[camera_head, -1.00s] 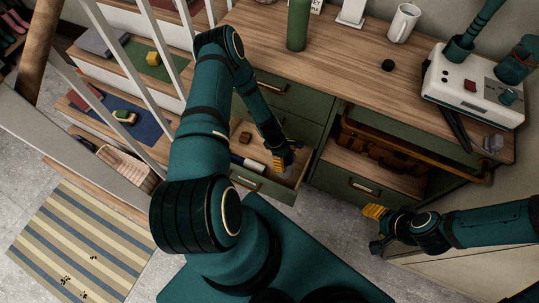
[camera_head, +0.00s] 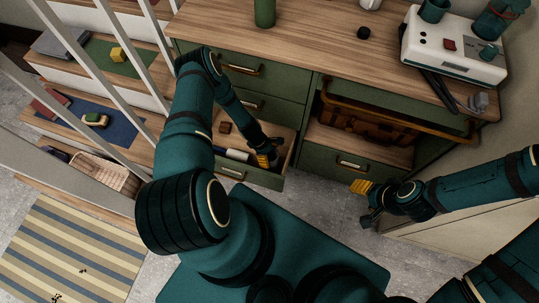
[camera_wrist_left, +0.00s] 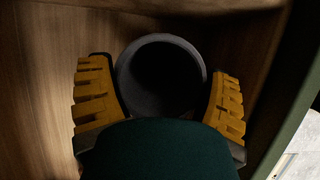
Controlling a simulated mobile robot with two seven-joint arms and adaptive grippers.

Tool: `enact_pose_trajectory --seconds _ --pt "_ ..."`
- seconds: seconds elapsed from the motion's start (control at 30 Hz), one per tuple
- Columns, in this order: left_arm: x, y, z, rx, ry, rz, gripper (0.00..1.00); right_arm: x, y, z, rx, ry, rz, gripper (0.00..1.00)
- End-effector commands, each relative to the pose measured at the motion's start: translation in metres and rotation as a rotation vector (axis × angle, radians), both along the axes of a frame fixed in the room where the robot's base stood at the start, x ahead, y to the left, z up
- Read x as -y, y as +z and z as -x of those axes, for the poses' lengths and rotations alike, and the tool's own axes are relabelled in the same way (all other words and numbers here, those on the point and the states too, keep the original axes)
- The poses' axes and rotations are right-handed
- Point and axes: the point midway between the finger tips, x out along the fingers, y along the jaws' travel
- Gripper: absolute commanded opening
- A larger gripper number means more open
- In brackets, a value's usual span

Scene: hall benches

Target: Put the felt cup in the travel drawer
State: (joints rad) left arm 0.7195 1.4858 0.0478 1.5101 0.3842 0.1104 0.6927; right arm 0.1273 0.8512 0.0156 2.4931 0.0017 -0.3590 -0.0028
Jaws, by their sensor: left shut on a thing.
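The felt cup (camera_wrist_left: 161,78) is grey and round-mouthed. In the left wrist view it sits between the two yellow-padded fingers of my left gripper (camera_wrist_left: 160,100), with its dark opening toward the camera. Wooden walls and floor of the open drawer surround it. In the head view my left gripper (camera_head: 266,158) reaches down into the right part of this open green-fronted drawer (camera_head: 262,180); the cup is hardly visible there. Whether the cup's base touches the drawer floor is hidden. My right gripper (camera_head: 364,203) is open and empty in front of the right-hand cabinet.
The drawer also holds a brown block (camera_head: 224,128) and a pale roll (camera_head: 238,155). A brown case (camera_head: 365,135) lies in the open compartment to the right. A closed drawer (camera_head: 350,165) is under it. A green bottle (camera_head: 265,12) and a white machine (camera_head: 450,45) stand on the bench top.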

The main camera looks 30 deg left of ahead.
Motion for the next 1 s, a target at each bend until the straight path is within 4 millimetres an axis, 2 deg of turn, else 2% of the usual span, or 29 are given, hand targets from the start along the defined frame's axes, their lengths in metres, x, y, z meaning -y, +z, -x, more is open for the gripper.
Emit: enact_pose_trajectory --seconds 0.33,0.37,0.4,0.77,0.87,1.0 --pt "0.0 -0.002 0.0 0.001 0.0 0.0 0.47 0.0 0.001 0.0 0.0 0.0 0.0 0.58" --pt "0.0 -0.002 -0.001 0.001 0.0 0.0 0.93 0.0 0.001 0.0 0.0 0.0 0.0 0.58" --pt "0.0 -0.002 -0.001 0.001 0.0 0.0 0.95 0.0 0.001 0.0 0.0 0.0 0.0 0.58" --pt "-0.001 0.002 -0.001 0.001 0.0 0.0 0.95 0.0 0.001 0.0 0.0 0.0 0.0 0.58" --pt "-0.005 0.013 0.0 0.002 0.001 -0.002 0.95 0.0 0.005 0.001 -0.001 0.0 0.0 0.58" --pt "-0.015 0.038 0.002 0.002 0.002 -0.003 0.95 0.0 0.013 0.002 -0.005 0.001 -0.001 0.58"
